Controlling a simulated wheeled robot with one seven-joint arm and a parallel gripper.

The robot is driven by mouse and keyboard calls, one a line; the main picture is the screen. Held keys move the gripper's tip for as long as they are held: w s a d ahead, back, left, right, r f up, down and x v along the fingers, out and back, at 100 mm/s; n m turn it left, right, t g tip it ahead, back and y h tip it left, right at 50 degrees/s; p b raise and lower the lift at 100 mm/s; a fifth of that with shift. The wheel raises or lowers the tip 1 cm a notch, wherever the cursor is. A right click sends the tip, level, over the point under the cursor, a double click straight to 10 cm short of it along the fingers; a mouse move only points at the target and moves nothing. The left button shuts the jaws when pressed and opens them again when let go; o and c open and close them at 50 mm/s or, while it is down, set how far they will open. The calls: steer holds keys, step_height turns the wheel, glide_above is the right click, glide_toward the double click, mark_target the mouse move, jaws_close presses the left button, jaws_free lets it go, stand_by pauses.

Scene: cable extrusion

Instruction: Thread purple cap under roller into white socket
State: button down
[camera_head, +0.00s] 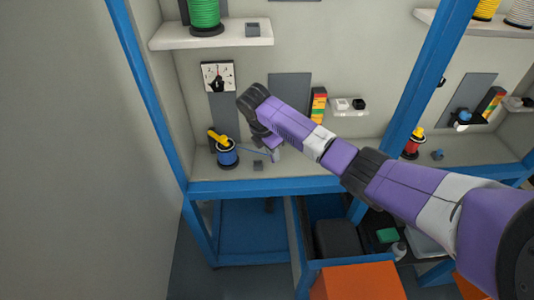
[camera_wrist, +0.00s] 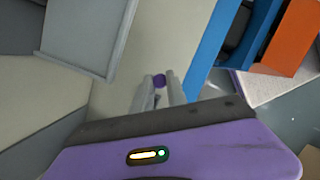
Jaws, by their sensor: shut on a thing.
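The purple cap (camera_wrist: 159,81) shows between the fingertips of my gripper (camera_wrist: 158,92) in the wrist view. My gripper is shut on it. In the head view my gripper (camera_head: 272,153) hangs low over the bench, right of a blue spool (camera_head: 227,158) with a yellow part on top. A thin blue cable (camera_head: 250,151) runs from the spool toward my gripper. The cap is too small to make out there. A white block (camera_head: 341,104), possibly the socket, sits on a small shelf up and to the right. I cannot clearly make out the roller.
A small grey block (camera_head: 258,166) lies on the bench below my gripper. A dial panel (camera_head: 218,77) is on the back wall. A blue frame post (camera_head: 405,100) stands to the right, with a red spool (camera_head: 413,149) beyond it. The blue bench edge (camera_head: 270,187) is in front.

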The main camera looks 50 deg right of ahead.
steer(key=shift+s+d+b, duration=0.35)
steer(key=shift+s+d, duration=1.15)
steer(key=shift+s, duration=0.25)
steer(key=shift+s+d+b, duration=0.3)
steer(key=shift+s+d, duration=1.15)
steer(key=shift+s, duration=0.35)
steer(key=shift+s+d+b, duration=0.35)
steer(key=shift+s+d, duration=1.15)
steer(key=shift+s, duration=0.25)
steer(key=shift+r, duration=0.15)
steer(key=s+d+r+p, duration=0.2)
steer(key=r+p, duration=0.1)
steer(key=r, duration=0.4)
steer(key=s+d+r+p, duration=0.2)
steer(key=s+r+p, duration=0.15)
steer(key=r, duration=0.35)
steer(key=s+d+r+p, duration=0.15)
steer(key=r+p, duration=0.25)
steer(key=r, duration=0.4)
steer(key=w+d, duration=0.1)
steer(key=d, duration=0.1)
steer(key=w+d, duration=0.4)
steer(key=shift+f, duration=0.35)
steer(key=shift+w+a+b+x, duration=0.15)
steer(key=shift+b+x, duration=0.1)
steer(key=shift+x, duration=0.6)
steer(key=shift+w+a+b+x, duration=0.15)
steer(key=shift+b+x, duration=0.1)
steer(key=shift+x, duration=0.6)
